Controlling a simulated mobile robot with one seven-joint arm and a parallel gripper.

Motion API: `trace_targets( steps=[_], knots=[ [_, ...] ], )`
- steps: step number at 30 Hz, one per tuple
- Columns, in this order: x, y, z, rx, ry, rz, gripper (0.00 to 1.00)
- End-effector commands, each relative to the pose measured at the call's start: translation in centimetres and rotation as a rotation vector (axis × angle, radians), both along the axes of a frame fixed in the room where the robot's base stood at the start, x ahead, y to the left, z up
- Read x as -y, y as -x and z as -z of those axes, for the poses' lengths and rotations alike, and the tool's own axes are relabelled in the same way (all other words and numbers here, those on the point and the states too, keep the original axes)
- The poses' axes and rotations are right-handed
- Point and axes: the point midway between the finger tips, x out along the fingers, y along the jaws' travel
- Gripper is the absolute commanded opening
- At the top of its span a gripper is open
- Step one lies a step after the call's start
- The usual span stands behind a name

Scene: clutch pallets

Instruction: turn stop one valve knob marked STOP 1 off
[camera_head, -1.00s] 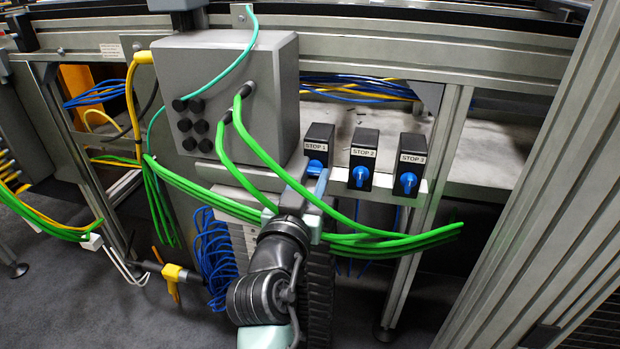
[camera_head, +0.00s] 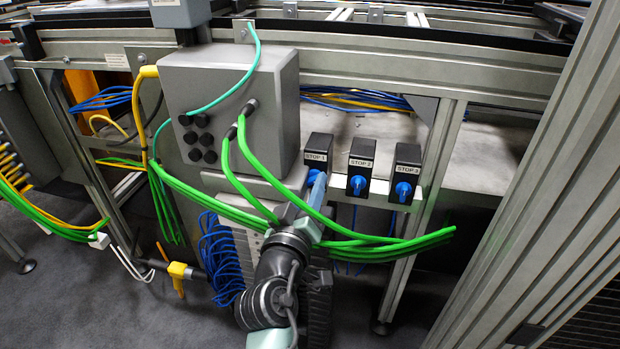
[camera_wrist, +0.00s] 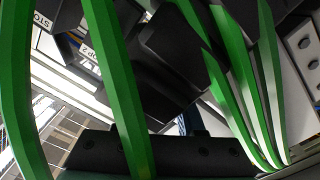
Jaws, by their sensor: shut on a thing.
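The STOP 1 valve box (camera_head: 318,147) is black with a white label, leftmost in a row of similar boxes on a pale rail. Its blue knob (camera_head: 312,176) is mostly hidden behind my gripper, so I cannot tell its angle. My gripper (camera_head: 317,186) reaches up from below and is shut on the STOP 1 knob. In the wrist view, a STOP 2 label (camera_wrist: 82,50) shows at upper left; the STOP 1 knob cannot be made out there.
STOP 2 (camera_head: 360,165) and STOP 3 (camera_head: 405,172), with blue knobs, stand close on the right. Green cables (camera_head: 345,237) cross around my wrist and pass close before the wrist camera. A grey box (camera_head: 235,100) with black plugs is at upper left.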

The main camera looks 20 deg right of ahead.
Motion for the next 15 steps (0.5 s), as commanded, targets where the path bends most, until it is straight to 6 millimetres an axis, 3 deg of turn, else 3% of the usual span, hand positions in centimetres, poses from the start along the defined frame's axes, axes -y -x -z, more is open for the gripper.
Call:
trace_targets(
  steps=[15],
  knots=[
    [0.00,0.04,-0.15,-0.280,0.408,0.000,0.00]
  ],
)
